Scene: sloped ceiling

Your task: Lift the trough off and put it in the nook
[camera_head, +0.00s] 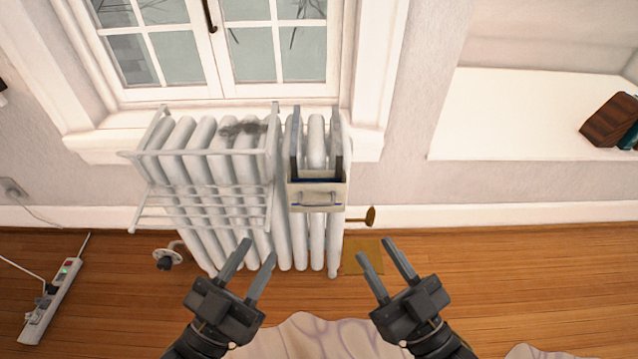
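The trough (317,195) is a pale box with a dark inside and a small front handle. It hangs by two grey arms over the right part of the white radiator (190,225) under the window. The nook (510,110) is the white recess in the wall at the upper right. My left gripper (259,250) is open and empty, in front of the radiator, below and left of the trough. My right gripper (375,250) is open and empty, below and right of the trough. Neither touches it in this view.
A white wire rack (205,165) hangs on the radiator left of the trough. A brown knob (370,215) sticks out at the radiator's right. Books (610,120) stand at the nook's right; its left and middle are clear. A power strip (52,300) lies on the left floor.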

